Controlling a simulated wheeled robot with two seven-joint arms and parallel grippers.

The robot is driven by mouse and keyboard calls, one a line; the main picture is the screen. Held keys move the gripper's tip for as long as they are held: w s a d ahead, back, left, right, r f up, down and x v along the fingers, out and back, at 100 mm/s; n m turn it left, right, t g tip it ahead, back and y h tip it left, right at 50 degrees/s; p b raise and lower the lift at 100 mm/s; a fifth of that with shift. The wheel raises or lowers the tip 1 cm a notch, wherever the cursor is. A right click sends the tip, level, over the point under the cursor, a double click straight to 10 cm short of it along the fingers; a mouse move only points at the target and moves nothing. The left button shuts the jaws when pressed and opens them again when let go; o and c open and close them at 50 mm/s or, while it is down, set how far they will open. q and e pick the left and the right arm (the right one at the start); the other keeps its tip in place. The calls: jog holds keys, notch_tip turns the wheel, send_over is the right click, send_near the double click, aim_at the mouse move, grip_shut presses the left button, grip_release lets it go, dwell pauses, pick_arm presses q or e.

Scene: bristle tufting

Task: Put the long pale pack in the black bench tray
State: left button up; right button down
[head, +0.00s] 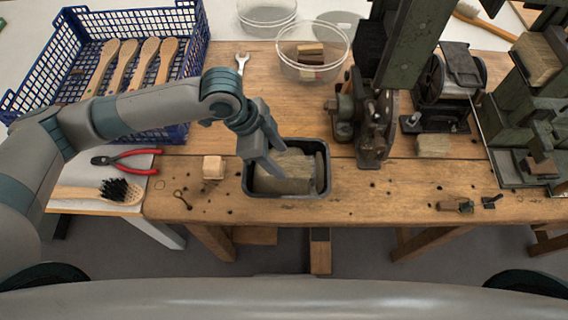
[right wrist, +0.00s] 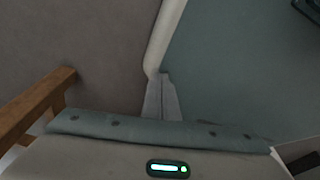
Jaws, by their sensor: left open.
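The black bench tray (head: 328,185) sits at the front of the wooden bench. A long pale grey-beige pack (head: 287,185) lies inside it, below the rim at the front. Other block-like pieces show at the tray's back and right side; their outlines are hard to separate. My left gripper (head: 281,163) is open, pointing down over the tray with its fingertips at the pack's top. I cannot tell whether they touch it. My right gripper (right wrist: 161,98) shows only in the right wrist view, its fingers together and empty, away from the bench top.
A small pale block (head: 213,168) stands left of the tray. Red-handled pliers (head: 130,158), a brush (head: 112,192) and a blue crate (head: 190,70) lie further left. A dark machine (head: 374,130) stands close on the right. A clear bowl (head: 312,55) is behind.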

pick_arm(q)
jog(key=v, duration=0.5)
jog(key=shift+r+b, duration=0.15)
jog(key=shift+b, duration=0.25)
jog(key=shift+a+r, duration=0.2)
jog(key=shift+r, duration=0.3)
pick_arm(e)
jog(key=shift+t, duration=0.7)
jog(key=w, duration=0.1)
jog(key=w+a, duration=0.1)
jog(key=w, duration=0.2)
jog(key=shift+w+a+r, duration=0.2)
jog(key=shift+a+r, duration=0.05)
jog(key=shift+a, duration=0.15)
jog(key=shift+s, duration=0.3)
jog(key=shift+w, duration=0.2)
jog(key=shift+w, duration=0.5)
jog(key=shift+s, duration=0.25)
